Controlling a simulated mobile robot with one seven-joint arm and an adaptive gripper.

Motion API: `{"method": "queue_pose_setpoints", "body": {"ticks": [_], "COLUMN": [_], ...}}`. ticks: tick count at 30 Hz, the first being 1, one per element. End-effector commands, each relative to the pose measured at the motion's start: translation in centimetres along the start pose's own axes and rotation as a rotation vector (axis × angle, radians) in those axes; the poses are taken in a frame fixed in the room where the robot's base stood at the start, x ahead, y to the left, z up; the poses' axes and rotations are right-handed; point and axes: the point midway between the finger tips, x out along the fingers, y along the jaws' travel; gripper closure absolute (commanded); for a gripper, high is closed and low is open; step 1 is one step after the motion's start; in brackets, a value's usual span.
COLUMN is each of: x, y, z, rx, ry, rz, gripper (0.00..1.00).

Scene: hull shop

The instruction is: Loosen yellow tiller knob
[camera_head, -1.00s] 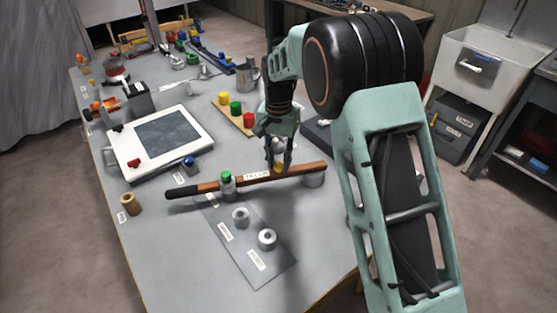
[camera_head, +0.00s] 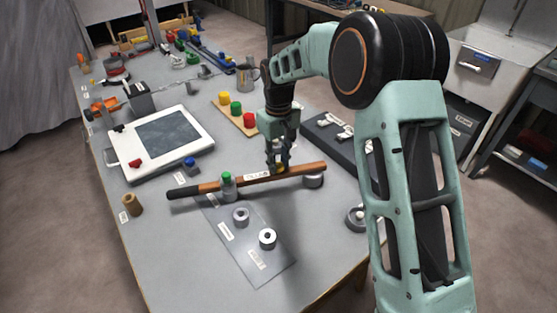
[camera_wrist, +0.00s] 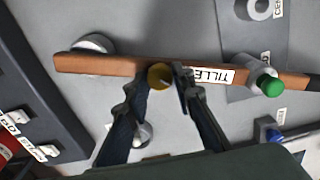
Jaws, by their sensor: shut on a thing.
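The tiller (camera_head: 302,172) is a brown wooden bar with a black grip at its left end, lying across the bench. It also shows in the wrist view (camera_wrist: 105,65), with a TILLER label. The yellow tiller knob (camera_wrist: 159,76) is on the bar beside the label, between my fingertips. My gripper (camera_head: 279,167) points down over the bar and is shut on the yellow knob; its fingers mostly hide the knob in the head view. A green knob (camera_head: 226,176) on a grey holder stands farther left along the bar; it shows in the wrist view too (camera_wrist: 269,85).
A grey plate (camera_head: 262,262) with two grey rings lies in front of the tiller. A stand with yellow, green and red knobs (camera_head: 236,107) is behind my gripper. A dark panel with white switches (camera_head: 335,140) is to the right. A white-framed screen (camera_head: 165,140) is left.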

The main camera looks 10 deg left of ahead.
Motion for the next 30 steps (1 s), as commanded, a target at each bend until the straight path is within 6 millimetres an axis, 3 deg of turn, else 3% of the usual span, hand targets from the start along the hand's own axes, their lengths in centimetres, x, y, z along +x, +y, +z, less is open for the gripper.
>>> {"method": "queue_pose_setpoints", "body": {"ticks": [12,30], "x": [-0.09,-0.07], "y": [0.00,0.00], "z": [-0.09,-0.09], "rx": [-0.208,-0.243], "ry": [0.003,0.003], "rz": [0.000,0.001], "gripper": [1.00,1.00]}}
